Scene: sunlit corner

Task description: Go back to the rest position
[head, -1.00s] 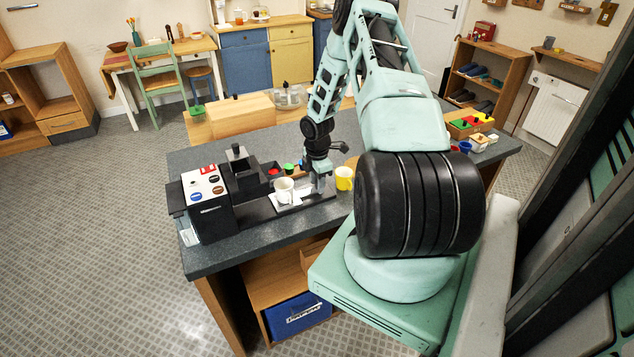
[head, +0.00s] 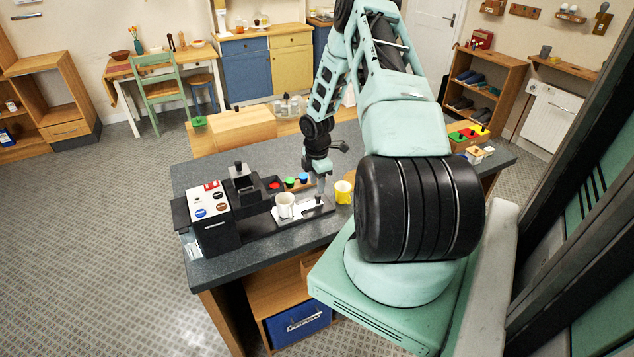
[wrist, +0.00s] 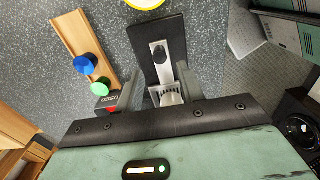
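My gripper (wrist: 157,86) is open; in the wrist view its two fingers stand apart. In the head view it points down over the right end of the machine's black base (head: 327,210), to the right of a white mug (head: 285,204). The mug stands upright, apart from the fingers. In the wrist view a metal plate with a black knob (wrist: 160,52) shows beyond and between the fingers, along with a pale round part. I cannot tell whether the fingertips touch anything below.
A black-and-white coffee machine (head: 211,220) stands on the grey counter (head: 250,254). A yellow mug (head: 343,192) is close right of my gripper. The counter's left front is clear.

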